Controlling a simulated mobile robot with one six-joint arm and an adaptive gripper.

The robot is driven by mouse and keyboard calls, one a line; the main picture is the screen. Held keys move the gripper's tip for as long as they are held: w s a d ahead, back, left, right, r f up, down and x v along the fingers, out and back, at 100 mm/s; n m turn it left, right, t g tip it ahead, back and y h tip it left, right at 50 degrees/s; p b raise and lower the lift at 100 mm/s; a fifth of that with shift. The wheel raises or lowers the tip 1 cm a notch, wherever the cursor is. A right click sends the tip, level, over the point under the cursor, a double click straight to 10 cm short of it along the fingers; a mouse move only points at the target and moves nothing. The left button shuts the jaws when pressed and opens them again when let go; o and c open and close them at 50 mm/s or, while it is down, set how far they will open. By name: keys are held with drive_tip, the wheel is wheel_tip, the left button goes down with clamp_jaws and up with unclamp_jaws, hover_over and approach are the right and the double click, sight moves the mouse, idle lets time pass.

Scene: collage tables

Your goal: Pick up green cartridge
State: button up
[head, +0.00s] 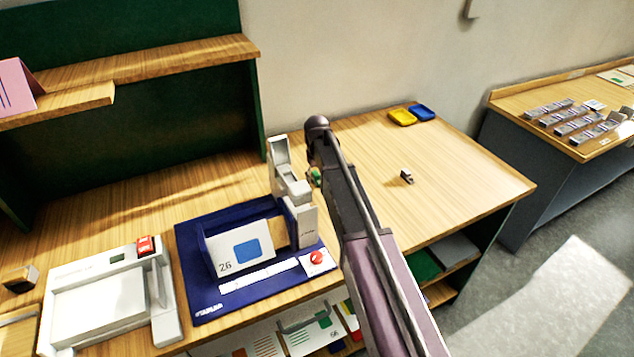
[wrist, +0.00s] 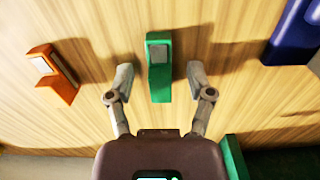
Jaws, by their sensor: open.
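The green cartridge (wrist: 159,67) stands on the wooden table top in the middle of the wrist view, with a pale grey patch on its face. My gripper (wrist: 159,80) is open, with one finger on each side of the cartridge and a visible gap on both sides. Whether the fingertips are down at its height I cannot tell. In the head view my arm hides the gripper's fingers and most of that spot; a small green piece (head: 315,176) shows just left of the arm.
An orange cartridge (wrist: 54,75) stands left of the gripper in the wrist view. A navy press base (head: 215,304) with a grey lever press stands left of my arm. A small dark block (head: 406,177) and yellow and blue trays (head: 402,117) lie right. Table is clear between.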

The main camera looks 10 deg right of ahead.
sight(317, 175)
idle(0.5)
drive_tip(key=c, duration=0.9)
drive_tip(key=shift+c, duration=0.2)
drive_tip(key=shift+r, duration=0.2)
wheel_tip(317, 175, up, 4)
drive_tip(key=p, duration=0.4)
drive_tip(key=shift+f, duration=0.2)
drive_tip(key=s, duration=0.5)
drive_tip(key=s+d, duration=0.1)
drive_tip(key=s, duration=0.4)
drive_tip(key=s+r+p, duration=0.1)
drive_tip(key=s, duration=0.5)
drive_tip(key=shift+d, duration=0.3)
